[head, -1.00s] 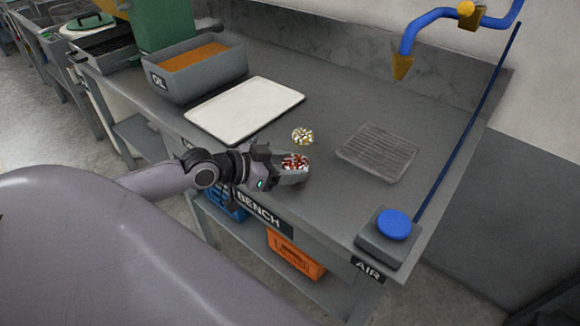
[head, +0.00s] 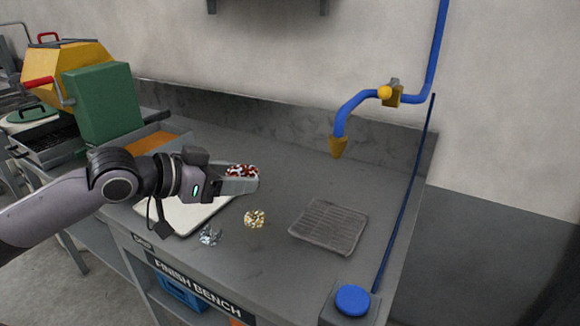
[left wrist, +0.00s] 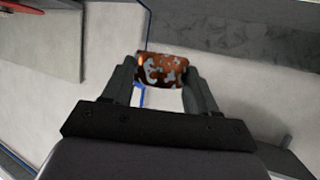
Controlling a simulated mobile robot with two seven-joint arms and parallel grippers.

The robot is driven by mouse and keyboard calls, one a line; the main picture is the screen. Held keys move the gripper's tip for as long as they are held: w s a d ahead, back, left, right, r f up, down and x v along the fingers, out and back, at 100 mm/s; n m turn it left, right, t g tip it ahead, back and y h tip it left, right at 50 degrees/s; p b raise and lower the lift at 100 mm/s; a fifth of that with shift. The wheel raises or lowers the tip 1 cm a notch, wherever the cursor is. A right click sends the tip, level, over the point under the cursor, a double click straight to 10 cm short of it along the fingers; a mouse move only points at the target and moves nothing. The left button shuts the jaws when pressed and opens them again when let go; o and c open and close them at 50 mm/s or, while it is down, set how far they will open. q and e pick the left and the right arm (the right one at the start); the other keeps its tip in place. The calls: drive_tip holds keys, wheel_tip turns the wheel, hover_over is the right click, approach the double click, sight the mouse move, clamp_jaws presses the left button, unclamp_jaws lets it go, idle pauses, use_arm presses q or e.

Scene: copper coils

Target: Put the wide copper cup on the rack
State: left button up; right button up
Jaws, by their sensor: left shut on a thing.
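My left gripper (head: 240,178) is shut on a copper piece (head: 242,171) with pale patches, apparently above the white tray area. In the left wrist view the same copper piece (left wrist: 163,70), rounded and mottled with grey, sits between the two fingers. I cannot tell for certain that it is the wide cup. The rack (head: 330,227), a grey ribbed slab, lies on the bench to the right of the gripper. Nothing is on it. My right gripper is not in view.
A gold piece (head: 255,218) and a silver piece (head: 210,235) stand on the bench (head: 285,182) between the white tray (head: 180,221) and the rack. A blue button (head: 352,300) is in front.

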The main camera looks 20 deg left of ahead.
use_arm(q)
drive_tip(key=s+d+f+n+t+y, duration=0.1)
drive_tip(key=s+d+f+n+y, duration=0.4)
drive_tip(key=d+f, duration=0.4)
drive_tip(key=shift+s+d+f+t+y, duration=0.25)
drive_tip(key=shift+f+y, duration=0.25)
drive_tip(key=shift+f, duration=1.1)
drive_tip(key=shift+w+a, duration=0.1)
drive_tip(key=shift+w, duration=0.05)
